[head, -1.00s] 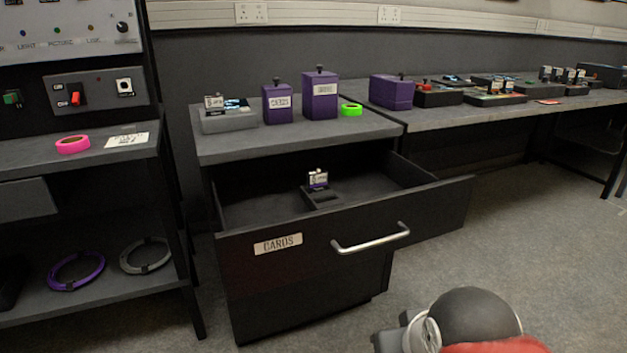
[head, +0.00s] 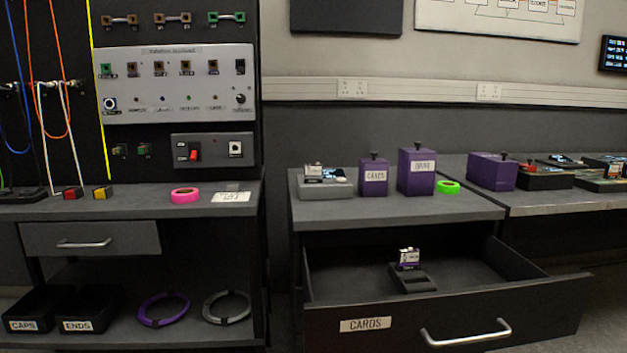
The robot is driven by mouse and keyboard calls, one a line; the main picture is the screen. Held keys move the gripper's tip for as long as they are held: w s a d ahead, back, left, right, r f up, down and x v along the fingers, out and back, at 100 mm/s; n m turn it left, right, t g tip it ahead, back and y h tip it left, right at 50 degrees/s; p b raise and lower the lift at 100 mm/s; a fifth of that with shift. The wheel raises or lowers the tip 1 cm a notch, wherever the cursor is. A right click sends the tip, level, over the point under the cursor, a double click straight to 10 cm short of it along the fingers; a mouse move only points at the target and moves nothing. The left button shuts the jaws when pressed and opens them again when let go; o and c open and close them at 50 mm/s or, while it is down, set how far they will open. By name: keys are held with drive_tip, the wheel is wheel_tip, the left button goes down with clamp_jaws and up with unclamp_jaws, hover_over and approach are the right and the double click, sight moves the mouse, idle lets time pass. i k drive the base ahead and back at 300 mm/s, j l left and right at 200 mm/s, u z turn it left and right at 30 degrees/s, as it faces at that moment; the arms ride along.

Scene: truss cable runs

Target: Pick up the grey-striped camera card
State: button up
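A small upright card (head: 314,170) stands at the left of a grey block-shaped device (head: 325,188) on top of the drawer cabinet. It looks pale with a greyish band, but it is too small to make out its stripe surely. Another small card (head: 409,256) stands upright in a dark holder (head: 414,279) inside the open drawer; its lower part looks purple. My gripper is not in view.
The drawer (head: 461,322) labelled CARDS is pulled out, its handle (head: 466,333) facing me. Purple canisters (head: 417,172) and a green tape ring (head: 448,187) share the cabinet top. A panel bench with pink tape (head: 185,196) stands left; a further bench is at right.

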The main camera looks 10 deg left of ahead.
sight(312, 172)
drive_tip(key=i+j+u, duration=0.15)
drive_tip(key=j+u, duration=0.15)
drive_tip(key=i+j+u, duration=0.35)
drive_tip(key=j+u, duration=0.2)
drive_tip(key=i+j, duration=0.2)
drive_tip(key=i+j+u, duration=0.1)
drive_tip(key=i+j, duration=0.15)
drive_tip(key=j, duration=0.2)
